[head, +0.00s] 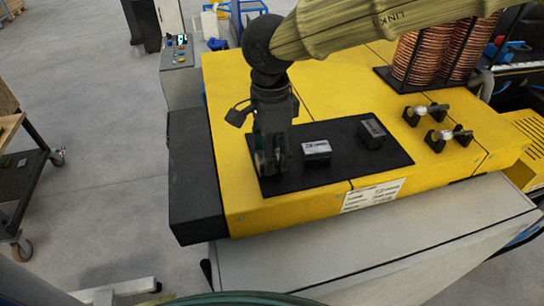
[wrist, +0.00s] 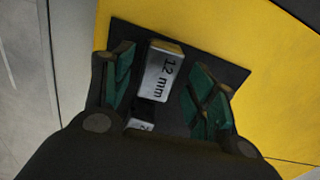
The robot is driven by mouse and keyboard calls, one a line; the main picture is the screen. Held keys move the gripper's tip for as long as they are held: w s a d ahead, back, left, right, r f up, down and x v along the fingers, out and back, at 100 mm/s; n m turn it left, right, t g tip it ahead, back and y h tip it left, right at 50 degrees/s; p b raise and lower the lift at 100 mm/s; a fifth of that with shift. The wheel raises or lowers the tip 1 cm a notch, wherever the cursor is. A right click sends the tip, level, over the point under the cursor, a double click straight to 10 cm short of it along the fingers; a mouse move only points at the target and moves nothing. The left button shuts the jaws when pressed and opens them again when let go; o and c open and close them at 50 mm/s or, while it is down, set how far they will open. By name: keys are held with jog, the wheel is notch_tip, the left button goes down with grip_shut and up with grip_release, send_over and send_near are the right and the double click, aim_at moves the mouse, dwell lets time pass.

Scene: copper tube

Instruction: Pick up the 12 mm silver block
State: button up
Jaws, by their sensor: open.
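The silver block marked "12 mm" (wrist: 158,76) lies on the black mat (wrist: 215,63) in the wrist view. In the head view my gripper (head: 270,165) points down over the left end of the black mat (head: 335,172). I cannot make out the 12 mm block there; the gripper seems to cover it.
The mat lies on a yellow machine top (head: 240,95). Metal clamps (head: 437,139) and copper coils (head: 420,58) are at right.

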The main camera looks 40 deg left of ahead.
jog(key=shift+w+f, duration=0.15)
jog(key=shift+f, duration=0.1)
jog(key=shift+s+d+r, duration=0.1)
jog(key=shift+s, duration=0.15)
jog(key=shift+c, duration=0.6)
grip_shut()
jog(key=shift+w, duration=0.1)
